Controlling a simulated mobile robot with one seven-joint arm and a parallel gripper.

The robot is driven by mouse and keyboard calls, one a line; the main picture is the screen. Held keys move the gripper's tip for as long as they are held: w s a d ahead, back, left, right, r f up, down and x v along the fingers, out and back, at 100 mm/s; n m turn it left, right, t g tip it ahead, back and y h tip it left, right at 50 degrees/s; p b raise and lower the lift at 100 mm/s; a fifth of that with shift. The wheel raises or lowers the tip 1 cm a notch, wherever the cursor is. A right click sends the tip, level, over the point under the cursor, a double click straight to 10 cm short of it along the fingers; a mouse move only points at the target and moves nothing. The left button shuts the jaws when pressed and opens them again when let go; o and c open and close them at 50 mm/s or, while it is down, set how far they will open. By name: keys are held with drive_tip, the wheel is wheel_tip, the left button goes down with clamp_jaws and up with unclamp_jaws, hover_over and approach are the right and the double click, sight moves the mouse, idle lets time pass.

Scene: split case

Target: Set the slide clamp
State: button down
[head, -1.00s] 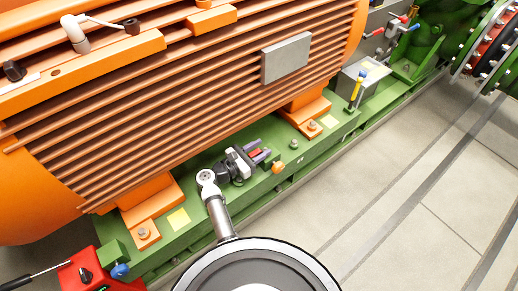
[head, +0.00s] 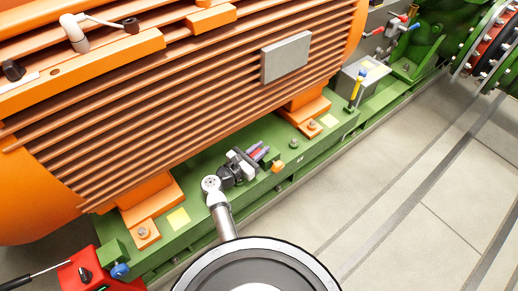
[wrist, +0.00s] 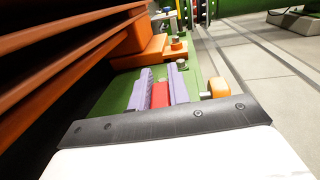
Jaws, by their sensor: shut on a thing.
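My gripper (head: 259,152) is low over the green base frame, beside the orange motor. Its two lilac fingers are shut on a red block, seen between them in the wrist view (wrist: 160,96). The block's lower part is hidden, and I cannot tell how it joins the frame. An orange knob (head: 278,167) on a short metal stem stands just right of the fingers, apart from them; it also shows in the wrist view (wrist: 215,88). I cannot tell for sure which part is the slide clamp.
The finned orange motor (head: 190,110) rises close behind my gripper. An orange foot (head: 308,112) with bolts is ahead to the right. A yellow-handled tool (head: 357,86) stands farther along. A red box (head: 82,274) is at lower left. The floor (head: 400,200) at right is clear.

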drive_tip(key=n+t+y, duration=0.1)
drive_tip(key=y, duration=0.1)
drive_tip(key=d+n+t+y, duration=0.1)
drive_tip(key=n+t+y, duration=0.1)
drive_tip(key=s+n+t+y, duration=0.1)
drive_tip(key=n+y, duration=0.1)
drive_tip(key=y, duration=0.1)
drive_tip(key=shift+d+t, duration=0.15)
drive_tip(key=shift+t, duration=0.25)
drive_tip(key=n+y, duration=0.1)
drive_tip(key=y, duration=0.1)
drive_tip(key=n+y, duration=0.2)
drive_tip(key=y, duration=0.1)
drive_tip(key=d+n+t+y, duration=0.1)
drive_tip(key=n+y, duration=0.1)
drive_tip(key=shift+b, duration=0.35)
drive_tip(key=shift+n+y, duration=0.4)
drive_tip(key=shift+y, duration=0.3)
drive_tip(key=c, duration=1.3)
unclamp_jaws()
drive_tip(key=shift+r, duration=0.1)
